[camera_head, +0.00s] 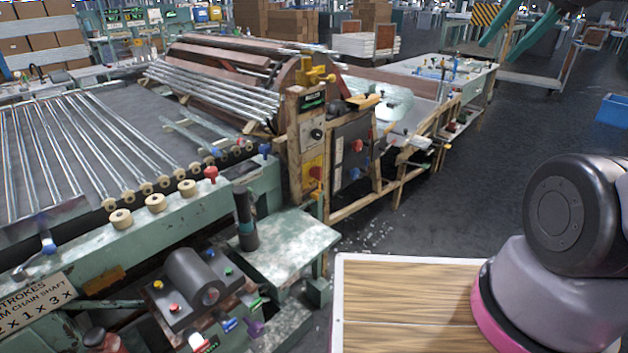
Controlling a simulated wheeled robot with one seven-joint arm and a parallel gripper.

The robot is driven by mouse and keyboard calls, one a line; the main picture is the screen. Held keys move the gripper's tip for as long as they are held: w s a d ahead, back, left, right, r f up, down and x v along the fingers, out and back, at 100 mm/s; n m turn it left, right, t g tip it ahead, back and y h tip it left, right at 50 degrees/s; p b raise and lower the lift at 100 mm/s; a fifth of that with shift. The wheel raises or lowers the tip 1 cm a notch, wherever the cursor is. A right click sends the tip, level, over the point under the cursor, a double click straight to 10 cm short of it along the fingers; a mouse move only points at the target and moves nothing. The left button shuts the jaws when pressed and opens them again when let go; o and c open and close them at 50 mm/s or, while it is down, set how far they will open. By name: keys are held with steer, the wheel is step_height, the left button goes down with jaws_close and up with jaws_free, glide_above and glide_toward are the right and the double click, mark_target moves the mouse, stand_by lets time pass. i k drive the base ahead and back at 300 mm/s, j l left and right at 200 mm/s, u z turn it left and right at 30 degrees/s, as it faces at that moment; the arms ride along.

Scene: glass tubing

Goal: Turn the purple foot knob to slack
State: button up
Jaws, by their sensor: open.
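The purple foot knob (253,328) is small and shows low in the picture, by the lower right corner of the dark motor unit on the green machine frame. Its exact turn position is too small to read. My gripper (497,55) shows at the top right edge, with two teal fingers spread apart and pointing down and left. It is open and empty, high up and far from the knob.
A dark motor unit (193,280) carries several coloured knobs close to the purple one. A green side table (285,246) stands just behind it. A wooden-topped surface (405,300) lies to the right. Glass tubes (90,150) lie on the left bed. Open floor is at right.

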mark_target(255, 328)
steer(key=k+l+u, duration=0.2)
steer(key=k, duration=0.2)
steer(key=k+l+u, duration=0.2)
steer(key=k, duration=0.2)
steer(key=k+l+u, duration=0.2)
steer(key=k, duration=0.25)
